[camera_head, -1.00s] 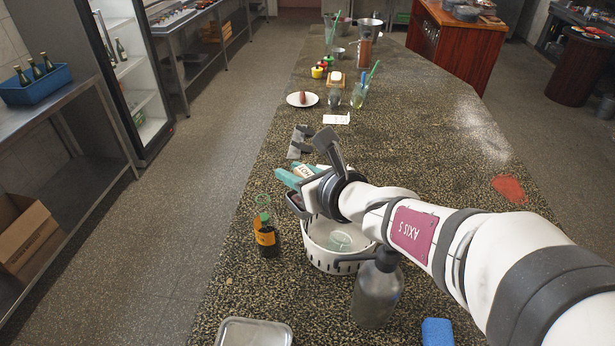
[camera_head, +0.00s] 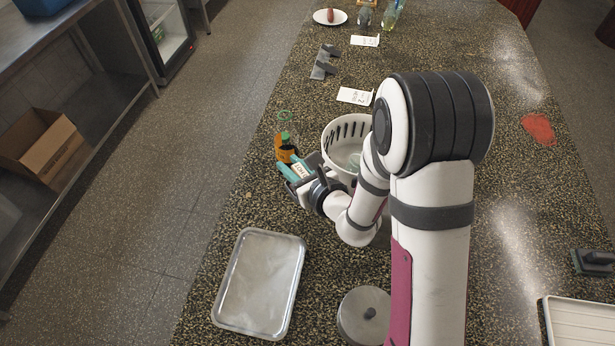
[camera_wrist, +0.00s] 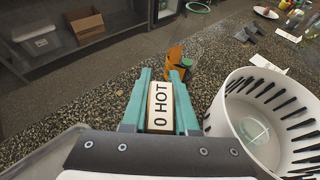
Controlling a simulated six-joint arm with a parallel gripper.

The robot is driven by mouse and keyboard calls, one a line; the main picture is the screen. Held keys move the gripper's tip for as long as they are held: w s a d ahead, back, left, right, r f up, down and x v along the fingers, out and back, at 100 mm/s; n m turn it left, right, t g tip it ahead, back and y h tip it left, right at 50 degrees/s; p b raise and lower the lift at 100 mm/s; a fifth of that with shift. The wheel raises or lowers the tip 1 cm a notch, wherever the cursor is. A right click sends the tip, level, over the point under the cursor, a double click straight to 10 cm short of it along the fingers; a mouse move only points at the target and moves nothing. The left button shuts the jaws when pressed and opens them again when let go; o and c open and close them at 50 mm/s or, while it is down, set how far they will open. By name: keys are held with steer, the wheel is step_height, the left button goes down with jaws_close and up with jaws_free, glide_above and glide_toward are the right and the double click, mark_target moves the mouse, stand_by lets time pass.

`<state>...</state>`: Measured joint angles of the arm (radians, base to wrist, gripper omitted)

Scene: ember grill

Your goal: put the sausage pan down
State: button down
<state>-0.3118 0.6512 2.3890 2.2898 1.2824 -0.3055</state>
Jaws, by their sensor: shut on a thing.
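My gripper (camera_head: 292,170) has teal fingers and is shut on a small pale block (camera_wrist: 160,106) printed "0 HOT". The block also shows in the head view (camera_head: 300,171). No sausage pan can be made out. A reddish-brown sausage (camera_head: 329,15) lies on a white plate (camera_head: 343,18) at the far end.
A shallow metal tray (camera_head: 260,283) lies on the near left counter, with a round lidded metal vessel (camera_head: 362,316) to its right. Grey brackets (camera_head: 323,62) and white cards (camera_head: 354,96) lie farther back. The counter's left edge is close. My arm hides part of the counter.

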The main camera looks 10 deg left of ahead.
step_height(320, 180, down, 10)
stand_by(0.3)
steer(key=c, duration=0.7)
jaws_free()
steer(key=shift+f, duration=0.1)
